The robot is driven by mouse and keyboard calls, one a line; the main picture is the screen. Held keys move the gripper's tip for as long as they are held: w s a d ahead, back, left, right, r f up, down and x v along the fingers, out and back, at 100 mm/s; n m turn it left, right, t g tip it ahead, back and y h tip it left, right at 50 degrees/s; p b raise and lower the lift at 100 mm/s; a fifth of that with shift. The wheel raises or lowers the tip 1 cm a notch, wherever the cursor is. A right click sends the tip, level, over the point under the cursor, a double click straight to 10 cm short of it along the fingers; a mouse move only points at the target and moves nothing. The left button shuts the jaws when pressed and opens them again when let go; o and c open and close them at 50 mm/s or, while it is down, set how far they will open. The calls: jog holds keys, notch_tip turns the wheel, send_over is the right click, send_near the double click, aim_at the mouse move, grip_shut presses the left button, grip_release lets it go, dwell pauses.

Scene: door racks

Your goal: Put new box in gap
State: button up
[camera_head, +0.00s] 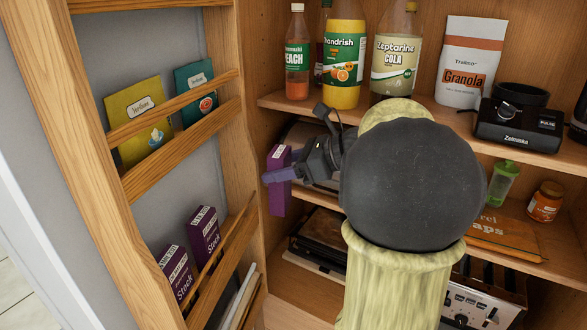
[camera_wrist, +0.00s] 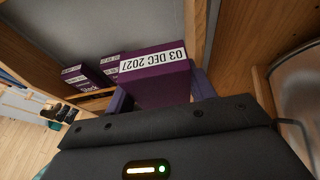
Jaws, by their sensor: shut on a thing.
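My gripper (camera_head: 280,176) is shut on a purple box (camera_head: 279,200), held upright in front of the shelf opening, to the right of the door rack's post. In the wrist view the held box (camera_wrist: 155,84) is between the fingers of my gripper (camera_wrist: 162,92), with its label "03 DEC 2027" upside down. Two purple Stock boxes, a left one (camera_head: 176,270) and a right one (camera_head: 204,234), stand in the lower door rack (camera_head: 226,258), apart from the held box. Both also show in the wrist view, the nearer partly hidden by the held box. Some open rack space shows right of them.
The upper door rack (camera_head: 180,146) holds a yellow packet (camera_head: 140,118) and a teal packet (camera_head: 196,90). Bottles, a granola bag (camera_head: 470,62) and a black scale (camera_head: 518,124) fill the top shelf. A toaster (camera_head: 490,298) stands low right.

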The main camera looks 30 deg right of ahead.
jog(key=w+a, duration=0.2)
jog(key=a, duration=0.1)
jog(key=w+a, duration=0.5)
jog(key=shift+w+a, duration=0.2)
jog(key=shift+a, duration=0.2)
notch_tip(320, 180, down, 9)
jog(key=b, duration=0.6)
jog(key=shift+r+b, duration=0.15)
jog(key=shift+b, duration=0.15)
jog(key=shift+w, duration=0.15)
jog(key=shift+f, duration=0.2)
jog(key=shift+s+a, duration=0.1)
jog(key=shift+s, duration=0.1)
jog(key=shift+f+b, duration=0.1)
jog(key=shift+b, duration=0.2)
jog(key=shift+w+d+f, duration=0.15)
jog(key=shift+d+f, duration=0.05)
